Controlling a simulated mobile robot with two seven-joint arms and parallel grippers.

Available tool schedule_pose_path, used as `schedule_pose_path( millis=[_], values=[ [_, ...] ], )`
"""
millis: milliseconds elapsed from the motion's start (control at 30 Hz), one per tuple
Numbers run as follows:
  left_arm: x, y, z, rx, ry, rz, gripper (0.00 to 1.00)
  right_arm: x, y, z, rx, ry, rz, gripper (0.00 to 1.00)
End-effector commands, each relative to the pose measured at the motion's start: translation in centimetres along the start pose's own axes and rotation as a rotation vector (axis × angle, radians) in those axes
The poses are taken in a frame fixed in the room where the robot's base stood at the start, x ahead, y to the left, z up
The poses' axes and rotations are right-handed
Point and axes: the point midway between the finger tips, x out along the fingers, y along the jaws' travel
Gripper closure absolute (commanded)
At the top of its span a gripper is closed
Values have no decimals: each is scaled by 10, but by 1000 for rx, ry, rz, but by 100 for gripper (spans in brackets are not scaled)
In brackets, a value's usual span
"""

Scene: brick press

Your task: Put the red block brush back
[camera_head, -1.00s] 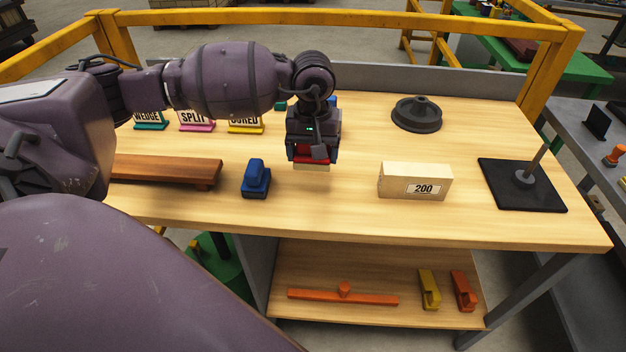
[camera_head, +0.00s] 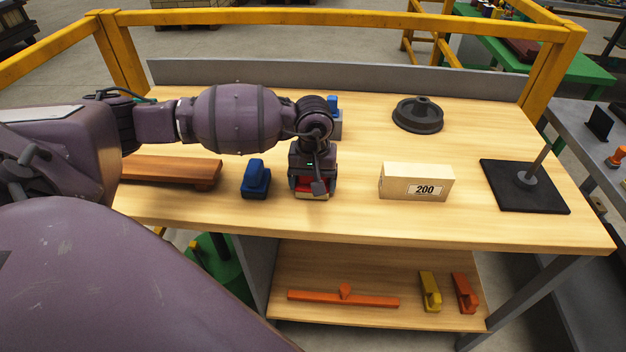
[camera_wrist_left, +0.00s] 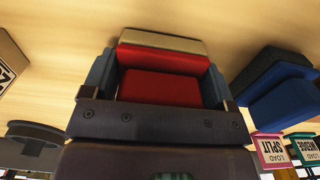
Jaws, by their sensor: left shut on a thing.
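The red block brush (camera_head: 311,186) has a red body and a pale bristle strip at its bottom. My left gripper (camera_head: 312,190) is shut on it from above, low over the table's front half or on it; I cannot tell whether the bristles touch. In the left wrist view the red body (camera_wrist_left: 158,87) sits between both fingers, with the pale strip beyond it. A blue block brush (camera_head: 256,180) stands just left of the gripper, apart from it, and also shows in the wrist view (camera_wrist_left: 285,105). My right gripper is not in view.
A wooden board (camera_head: 185,171) lies left of the blue brush. A pale box marked 200 (camera_head: 415,182) stands to the right, with a dark round part (camera_head: 418,116) behind and a black stand (camera_head: 520,190) farther right. A shelf below (camera_head: 375,260) holds orange and yellow tools.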

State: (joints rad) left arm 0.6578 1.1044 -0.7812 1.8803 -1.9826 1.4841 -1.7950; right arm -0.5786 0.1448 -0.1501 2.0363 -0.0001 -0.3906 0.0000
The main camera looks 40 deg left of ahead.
Motion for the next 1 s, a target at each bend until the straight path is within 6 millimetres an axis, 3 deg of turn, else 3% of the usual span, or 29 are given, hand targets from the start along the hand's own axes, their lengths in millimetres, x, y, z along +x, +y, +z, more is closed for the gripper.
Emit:
schedule_pose_path(
  millis=[167,200,300,667,1000],
  values=[
    [5,0,0,0,-1,0,39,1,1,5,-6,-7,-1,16],
    [4,0,0,0,0,0,14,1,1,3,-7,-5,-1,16],
    [3,0,0,0,0,0,0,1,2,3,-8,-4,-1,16],
    [-5,0,0,0,2,1,0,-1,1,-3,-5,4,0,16],
    [-64,0,-1,1,6,2,0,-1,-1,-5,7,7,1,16]
  ],
)
